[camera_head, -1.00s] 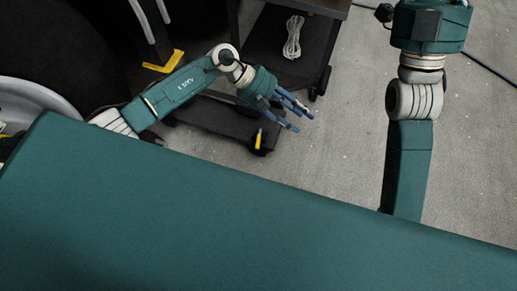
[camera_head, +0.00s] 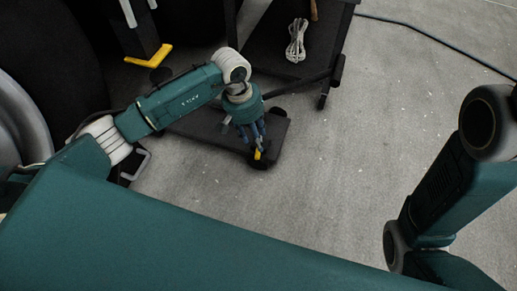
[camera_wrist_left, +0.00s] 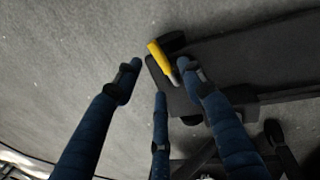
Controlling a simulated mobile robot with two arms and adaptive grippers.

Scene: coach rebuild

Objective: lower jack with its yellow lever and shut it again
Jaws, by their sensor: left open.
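The jack (camera_head: 277,128) is a low, long dark body on the grey floor. It also shows in the left wrist view (camera_wrist_left: 245,50). Its short yellow lever (camera_head: 257,155) stands at the jack's near end. In the left wrist view the yellow lever (camera_wrist_left: 158,54) lies just beyond the fingertips, tilted, with a dark part at its base. My left gripper (camera_head: 252,138) is open, with blue fingers pointing down at the lever end. In its wrist view the spread fingers (camera_wrist_left: 158,85) appear on both sides of the lever's base; contact cannot be told. My right gripper is out of view.
A dark wheeled cart (camera_head: 310,50) with a coiled white cable (camera_head: 297,42) stands behind the jack. A yellow-footed dark stand (camera_head: 150,57) is at the upper left. Open floor lies right of the jack. A cable (camera_head: 430,38) crosses the floor at the upper right.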

